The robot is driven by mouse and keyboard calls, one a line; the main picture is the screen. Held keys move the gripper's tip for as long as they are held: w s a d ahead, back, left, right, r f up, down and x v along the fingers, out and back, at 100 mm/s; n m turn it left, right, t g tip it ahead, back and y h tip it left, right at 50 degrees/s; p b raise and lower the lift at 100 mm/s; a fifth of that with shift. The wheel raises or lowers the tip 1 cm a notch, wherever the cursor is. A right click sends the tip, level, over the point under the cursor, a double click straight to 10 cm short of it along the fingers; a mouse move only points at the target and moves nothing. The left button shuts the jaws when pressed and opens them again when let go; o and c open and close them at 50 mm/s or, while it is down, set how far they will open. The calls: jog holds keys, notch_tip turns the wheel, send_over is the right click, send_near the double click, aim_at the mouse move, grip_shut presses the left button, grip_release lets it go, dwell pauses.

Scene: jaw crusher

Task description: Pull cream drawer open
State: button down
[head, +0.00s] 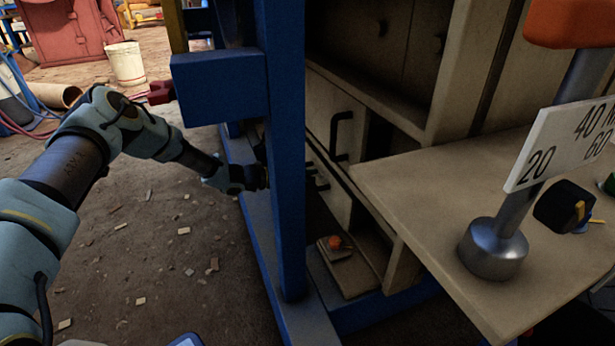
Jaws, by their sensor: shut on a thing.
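A cream cabinet stands behind a blue post, with a cream front panel (347,112) that bears a black upright handle (341,136). Below it is a lower cream drawer front (335,203), partly hidden by the post, with dark handle parts (318,180) at its upper edge. My arm reaches in from the left. My gripper (256,177) is at the left side of the blue post, level with the lower handle. The post hides its fingertips and what they grip, which lies at the drawer's handle. How far the drawer stands out cannot be told.
The blue post (280,150) and its side block (220,87) stand close to my gripper. A cream worktop (440,200) with a metal-based stand (494,249) fills the right. A small orange thing (334,242) lies on a low ledge. Open dirt floor lies left.

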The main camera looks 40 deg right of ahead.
dwell(0.8)
jog(key=f+p+v, duration=0.2)
jog(key=p+v, duration=0.1)
jog(key=v, duration=1)
jog(key=a+f+p+v, duration=0.1)
jog(key=f+p+v, duration=0.2)
jog(key=v, duration=1.1)
jog(key=shift+w+f+p, duration=0.2)
jog(key=shift+f+p, duration=0.05)
jog(key=shift+p, duration=0.05)
jog(key=c, duration=0.8)
grip_release()
jog(key=shift+d, duration=0.1)
jog(key=p+v, duration=0.1)
jog(key=v, duration=1)
jog(key=shift+p, duration=0.4)
